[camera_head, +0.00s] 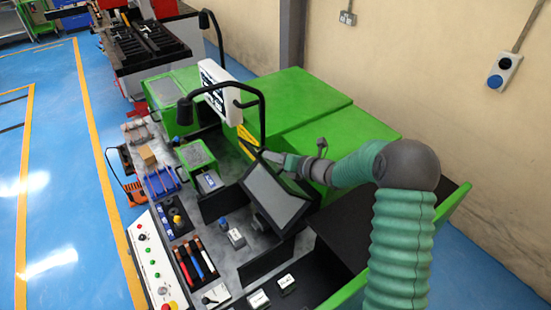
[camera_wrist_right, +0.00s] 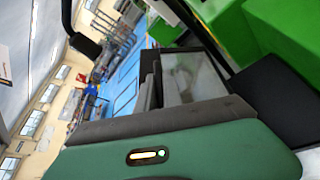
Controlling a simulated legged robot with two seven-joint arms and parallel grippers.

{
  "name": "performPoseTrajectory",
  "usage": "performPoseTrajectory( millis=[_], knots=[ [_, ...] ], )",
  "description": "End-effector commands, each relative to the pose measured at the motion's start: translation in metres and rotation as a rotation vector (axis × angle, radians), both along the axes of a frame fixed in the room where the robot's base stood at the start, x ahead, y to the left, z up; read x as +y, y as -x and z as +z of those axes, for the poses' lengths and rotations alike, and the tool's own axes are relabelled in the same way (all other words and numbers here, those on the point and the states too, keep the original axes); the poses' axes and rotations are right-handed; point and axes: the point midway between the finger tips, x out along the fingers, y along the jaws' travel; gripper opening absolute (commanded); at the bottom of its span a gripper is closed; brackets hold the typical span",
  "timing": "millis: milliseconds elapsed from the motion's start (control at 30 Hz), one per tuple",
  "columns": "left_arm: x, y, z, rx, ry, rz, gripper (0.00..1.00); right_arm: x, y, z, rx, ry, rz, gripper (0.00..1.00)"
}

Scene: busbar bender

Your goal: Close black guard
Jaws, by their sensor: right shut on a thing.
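The black guard (camera_head: 276,197) is a black-framed, see-through panel, tilted over the machine bed in the middle of the head view. It also shows in the right wrist view (camera_wrist_right: 190,78), at an angle beyond my green and grey wrist. My right gripper (camera_head: 254,152) reaches in from the right to the guard's upper edge, close to the foot of a black curved bar. It is shut on the black guard there; the fingertips are small and the exact contact is hard to see. My left gripper is not in view.
The black curved bar (camera_head: 262,112) and a white sign panel (camera_head: 218,90) stand just behind the gripper. Green machine covers (camera_head: 300,100) lie behind. A control panel (camera_head: 150,262) and hand tools (camera_head: 195,262) are at the front left. Blue floor is clear at left.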

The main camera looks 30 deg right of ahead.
Motion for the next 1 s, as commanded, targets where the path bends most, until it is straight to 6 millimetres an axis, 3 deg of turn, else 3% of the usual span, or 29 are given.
performPoseTrajectory(
  millis=[267, 600, 800, 1000],
  knots=[
    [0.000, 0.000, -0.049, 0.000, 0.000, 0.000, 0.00, 0.030, 0.000, 0.001, -0.022, 0.115, 0.005, 0.00],
    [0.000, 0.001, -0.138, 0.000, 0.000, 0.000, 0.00, 0.089, 0.006, 0.001, -0.042, 0.361, 0.006, 0.00],
    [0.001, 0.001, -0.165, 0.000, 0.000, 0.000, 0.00, 0.114, 0.008, 0.002, -0.043, 0.441, 0.003, 0.00],
    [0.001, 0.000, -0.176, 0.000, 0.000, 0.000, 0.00, 0.128, 0.009, 0.002, -0.040, 0.438, 0.003, 0.00]
  ],
)
